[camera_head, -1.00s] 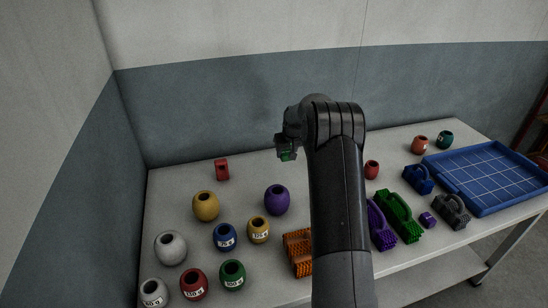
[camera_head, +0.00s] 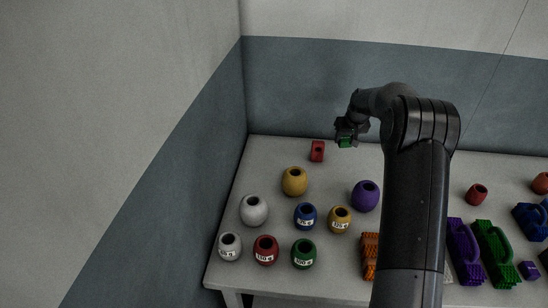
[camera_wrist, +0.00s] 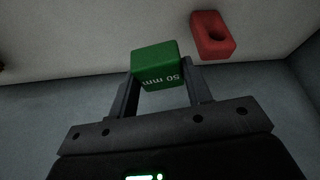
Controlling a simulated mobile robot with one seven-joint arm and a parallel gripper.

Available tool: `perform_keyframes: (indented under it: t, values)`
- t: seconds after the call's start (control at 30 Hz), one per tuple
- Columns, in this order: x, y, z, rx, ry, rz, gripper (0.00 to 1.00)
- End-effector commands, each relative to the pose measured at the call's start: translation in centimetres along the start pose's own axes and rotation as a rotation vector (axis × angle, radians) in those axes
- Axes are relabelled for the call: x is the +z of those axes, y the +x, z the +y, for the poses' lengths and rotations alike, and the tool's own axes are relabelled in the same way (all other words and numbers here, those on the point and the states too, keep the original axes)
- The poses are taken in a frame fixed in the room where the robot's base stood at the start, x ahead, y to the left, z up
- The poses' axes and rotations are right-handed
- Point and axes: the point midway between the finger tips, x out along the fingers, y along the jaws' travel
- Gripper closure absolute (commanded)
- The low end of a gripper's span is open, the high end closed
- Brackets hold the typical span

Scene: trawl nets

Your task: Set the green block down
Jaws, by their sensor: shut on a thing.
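The green block (camera_wrist: 156,66) is held between the two fingers of my gripper (camera_wrist: 160,92) in the wrist view. It bears the marking "50 mm", upside down in that view. In the head view the green block (camera_head: 345,142) shows small under my gripper (camera_head: 347,136), near the back edge of the table. My gripper is shut on it. The block appears to be above the table; the exact height cannot be told. A red block (camera_head: 317,151) with a round hole stands to its left on the table, and also shows in the wrist view (camera_wrist: 212,36).
The table (camera_head: 275,150) holds several jar-shaped weights, including a yellow one (camera_head: 294,181), a purple one (camera_head: 365,195) and a white one (camera_head: 254,210). Brush-like blocks, purple (camera_head: 464,252) and green (camera_head: 495,254), lie at right. Walls stand behind and left. Table around the red block is bare.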

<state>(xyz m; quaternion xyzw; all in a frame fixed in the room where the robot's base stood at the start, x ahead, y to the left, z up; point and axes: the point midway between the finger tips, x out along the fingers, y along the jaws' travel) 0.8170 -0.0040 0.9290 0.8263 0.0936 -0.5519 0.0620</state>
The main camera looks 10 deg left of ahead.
Motion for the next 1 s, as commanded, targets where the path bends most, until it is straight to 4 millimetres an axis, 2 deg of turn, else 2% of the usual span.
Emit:
perform_keyframes:
  t: [0.03,0.1,0.2,0.3,0.53,0.9,1.0]
  values:
    - [-0.9,0.3,-3.0,-0.013,-0.033,0.001,0.79]
    - [-1.6,0.7,-6.2,-0.026,-0.065,-0.001,0.79]
    - [-2.4,0.9,-10.1,-0.042,-0.105,0.0,0.79]
    - [-2.9,1.1,-12.9,-0.053,-0.133,0.001,0.79]
    - [-3.3,1.9,-16.3,-0.065,-0.158,0.0,0.79]
    - [-4.7,7.7,-23.4,-0.065,-0.16,0.0,0.79]
    - [-5.0,8.8,-24.8,-0.064,-0.158,0.0,0.79]
